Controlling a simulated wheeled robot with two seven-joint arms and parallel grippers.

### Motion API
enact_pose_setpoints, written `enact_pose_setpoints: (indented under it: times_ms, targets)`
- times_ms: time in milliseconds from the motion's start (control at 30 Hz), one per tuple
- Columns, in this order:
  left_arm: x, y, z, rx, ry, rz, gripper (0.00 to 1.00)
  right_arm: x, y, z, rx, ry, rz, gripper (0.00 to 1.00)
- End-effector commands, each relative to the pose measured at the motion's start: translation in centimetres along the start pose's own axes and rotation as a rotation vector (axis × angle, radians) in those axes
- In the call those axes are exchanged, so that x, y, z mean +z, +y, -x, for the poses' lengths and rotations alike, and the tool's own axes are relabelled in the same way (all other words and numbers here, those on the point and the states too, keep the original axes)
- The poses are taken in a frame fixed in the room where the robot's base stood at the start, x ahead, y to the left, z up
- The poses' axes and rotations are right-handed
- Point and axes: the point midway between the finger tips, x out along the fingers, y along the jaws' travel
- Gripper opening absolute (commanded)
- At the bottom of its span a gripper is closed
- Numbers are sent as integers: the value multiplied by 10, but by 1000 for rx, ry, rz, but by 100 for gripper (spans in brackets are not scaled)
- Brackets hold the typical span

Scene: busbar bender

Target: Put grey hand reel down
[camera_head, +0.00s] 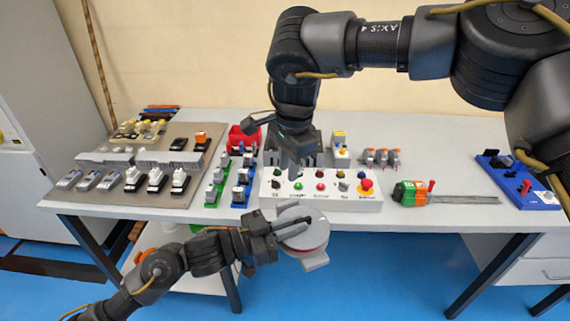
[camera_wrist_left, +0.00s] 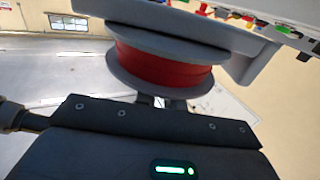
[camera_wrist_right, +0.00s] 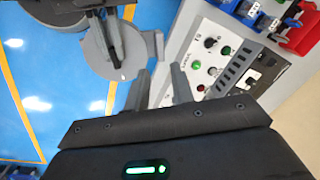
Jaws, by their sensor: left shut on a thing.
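The grey hand reel (camera_head: 303,236) has round grey flanges and a red winding. My left gripper (camera_head: 284,226) is shut on it and holds it in front of the table's front edge, above the blue floor. In the left wrist view the reel (camera_wrist_left: 165,60) fills the space just beyond the gripper; the grip itself is partly hidden. The reel (camera_wrist_right: 98,52) also shows in the right wrist view, with a dark left finger across it. My right gripper (camera_head: 296,160) points down above the control panel. Its fingers (camera_wrist_right: 160,88) are apart with nothing between them.
The grey table (camera_head: 440,214) carries a white control box (camera_head: 345,203) with coloured buttons, just behind the reel. Green and blue component rows and a red bin (camera_head: 242,137) stand to its left. A green-orange tool (camera_head: 410,194) and a blue device (camera_head: 520,187) lie right. Some tabletop between them is bare.

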Motion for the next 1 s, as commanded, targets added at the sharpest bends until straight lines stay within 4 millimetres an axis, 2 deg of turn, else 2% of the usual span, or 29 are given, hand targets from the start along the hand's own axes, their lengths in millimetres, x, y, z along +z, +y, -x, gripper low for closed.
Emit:
enact_pose_setpoints:
  times_ms: [133,267,700,1000]
  targets:
    - [-2,0,0,0,4,-1,0,0,0,-5,1,-1,0,24]
    - [-2,0,0,0,4,-1,0,0,0,-22,3,-3,0,24]
    - [-2,0,0,1,4,-1,0,1,0,-99,1,-5,-3,24]
    - [-2,0,0,1,4,-1,0,1,0,-120,0,-3,-2,24]
